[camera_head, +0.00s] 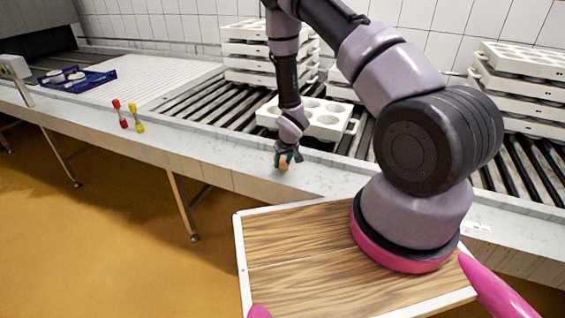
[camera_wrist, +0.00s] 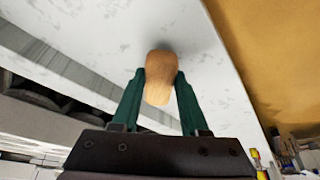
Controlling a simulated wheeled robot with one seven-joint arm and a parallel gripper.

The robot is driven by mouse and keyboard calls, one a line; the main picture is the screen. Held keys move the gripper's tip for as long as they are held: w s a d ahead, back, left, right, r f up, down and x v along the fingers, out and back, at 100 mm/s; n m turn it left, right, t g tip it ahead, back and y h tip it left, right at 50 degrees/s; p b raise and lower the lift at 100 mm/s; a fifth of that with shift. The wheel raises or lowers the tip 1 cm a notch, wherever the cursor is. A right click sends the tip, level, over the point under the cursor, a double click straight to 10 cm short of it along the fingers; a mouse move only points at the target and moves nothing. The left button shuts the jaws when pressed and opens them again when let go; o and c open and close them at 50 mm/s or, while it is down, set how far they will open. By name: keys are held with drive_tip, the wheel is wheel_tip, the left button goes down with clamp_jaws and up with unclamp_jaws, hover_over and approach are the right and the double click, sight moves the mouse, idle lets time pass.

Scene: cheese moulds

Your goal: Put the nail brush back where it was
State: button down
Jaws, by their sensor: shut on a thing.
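The nail brush (camera_wrist: 159,76) shows as a rounded, light-wood piece in the wrist view. My gripper (camera_wrist: 160,90) is shut on it, with one green finger on each side. In the head view the nail brush (camera_head: 283,163) is a small orange-brown shape under my gripper (camera_head: 286,158), at the pale marble ledge (camera_head: 210,152) in front of the rollers. A shadow lies close to it on the ledge in the wrist view. I cannot tell whether it touches the surface. Its underside is hidden.
A white mould tray (camera_head: 325,128) sits on the rollers just behind my gripper. Stacked white moulds (camera_head: 250,50) stand farther back. A blue crate (camera_head: 75,80) lies far left. The ledge between is clear.

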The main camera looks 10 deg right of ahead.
drive_tip(key=shift+c, duration=2.1)
unclamp_jaws()
drive_tip(key=shift+f, duration=0.1)
drive_tip(key=s+d+r+m, duration=0.1)
drive_tip(key=s+d+r, duration=0.15)
drive_tip(key=r, duration=1.05)
drive_tip(key=s+d+r+m+t, duration=0.1)
drive_tip(key=s+r, duration=0.2)
drive_tip(key=r, duration=0.9)
drive_tip(key=s+d+r+m, duration=0.2)
drive_tip(key=s+r, duration=0.1)
drive_tip(key=r, duration=1)
drive_tip(key=s+r+m+t+y, duration=0.1)
drive_tip(key=s+r+m, duration=0.1)
drive_tip(key=s+r, duration=1.5)
drive_tip(key=s, duration=0.2)
drive_tip(key=shift+s+t+y, duration=0.3)
drive_tip(key=shift+s, duration=0.1)
